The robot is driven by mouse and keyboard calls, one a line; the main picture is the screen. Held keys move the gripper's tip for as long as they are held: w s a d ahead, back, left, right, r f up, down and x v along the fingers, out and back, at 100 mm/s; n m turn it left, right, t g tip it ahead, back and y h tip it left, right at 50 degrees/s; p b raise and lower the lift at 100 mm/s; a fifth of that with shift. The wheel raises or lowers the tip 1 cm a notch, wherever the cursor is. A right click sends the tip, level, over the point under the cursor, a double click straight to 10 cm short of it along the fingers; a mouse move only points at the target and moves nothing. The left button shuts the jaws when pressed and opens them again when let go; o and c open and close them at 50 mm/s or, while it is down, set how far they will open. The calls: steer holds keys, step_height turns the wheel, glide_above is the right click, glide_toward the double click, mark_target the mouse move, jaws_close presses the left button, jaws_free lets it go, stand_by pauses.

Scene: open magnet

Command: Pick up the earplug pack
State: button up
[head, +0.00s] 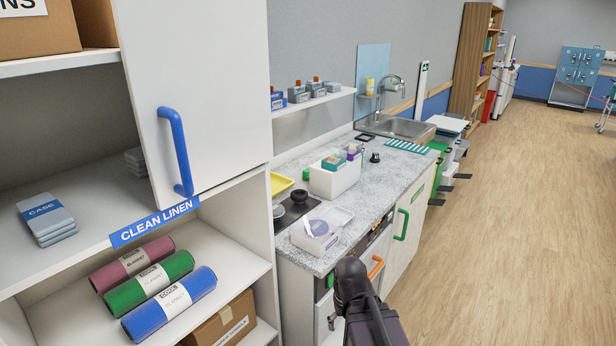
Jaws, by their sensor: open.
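I cannot tell for sure which item is the earplug pack, since the small labels are not readable. Several small coloured packs (333,161), teal, green and purple, stand in a white bin (336,182) on the speckled counter. Nearer, a clear-lidded white box (316,236) with a purple label sits by the counter's front edge. My dark gripper (350,272) shows at the bottom centre, in front of the counter and below its top. It is open, touches none of the packs, and its fingertips are hard to make out.
A linen cabinet (205,90) with a blue-handled door stands at the left. A wall shelf (315,101) holds small boxes. A sink (400,127) is at the counter's far end. Green (402,224) and orange (376,267) handles stick out in front. The floor (510,230) at right is clear.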

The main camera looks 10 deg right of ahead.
steer(key=shift+r, duration=0.15)
step_height(320, 180, up, 21)
steer(key=p, duration=2.1)
steer(key=shift+c, duration=0.3)
